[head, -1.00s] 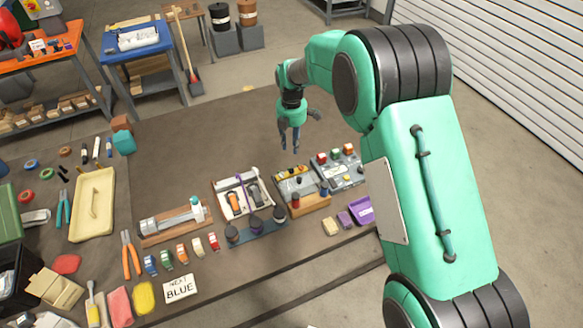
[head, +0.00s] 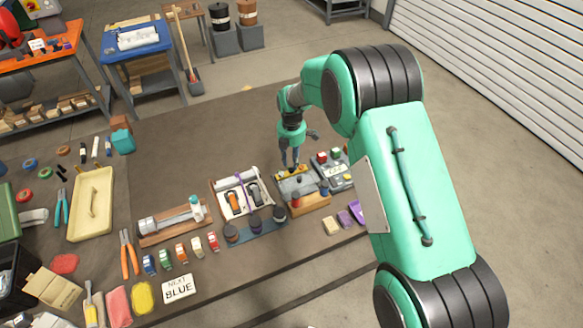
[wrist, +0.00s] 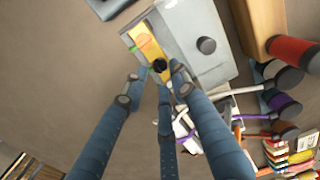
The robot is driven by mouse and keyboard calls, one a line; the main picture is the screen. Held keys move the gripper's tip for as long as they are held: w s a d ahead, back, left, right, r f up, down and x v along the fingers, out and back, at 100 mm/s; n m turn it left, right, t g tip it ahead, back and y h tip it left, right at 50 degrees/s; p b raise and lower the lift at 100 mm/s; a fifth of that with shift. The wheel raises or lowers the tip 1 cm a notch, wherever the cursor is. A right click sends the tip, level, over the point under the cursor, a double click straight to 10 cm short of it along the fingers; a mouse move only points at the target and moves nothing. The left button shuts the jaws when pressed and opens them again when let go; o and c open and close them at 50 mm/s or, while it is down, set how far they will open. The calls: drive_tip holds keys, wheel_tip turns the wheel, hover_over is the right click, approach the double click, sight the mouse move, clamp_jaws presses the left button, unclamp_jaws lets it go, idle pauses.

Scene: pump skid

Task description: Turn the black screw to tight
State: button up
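The black screw (wrist: 159,66) is a small dark round head on a yellow strip (wrist: 147,42) with orange and green marks, along one edge of a grey plate (wrist: 190,20). In the head view the yellow strip (head: 291,173) lies at the back of the same grey unit, just under my gripper (head: 289,162); I cannot make out the screw there. In the wrist view my gripper (wrist: 155,84) has its blue fingers spread, with the tips close to the screw on its near side. No finger visibly clamps it. Whether any fingertip touches it is unclear.
A larger dark knob (wrist: 207,46) stands on the grey plate. A red-topped cylinder (wrist: 292,52) is on the wooden part beside it. A button box (head: 334,172) is to the right and a white tray (head: 222,206) to the left. The bench behind is clear.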

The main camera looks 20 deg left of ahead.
sight(291, 170)
drive_tip(key=shift+f, duration=2)
drive_tip(key=shift+c, duration=0.3)
clamp_jaws()
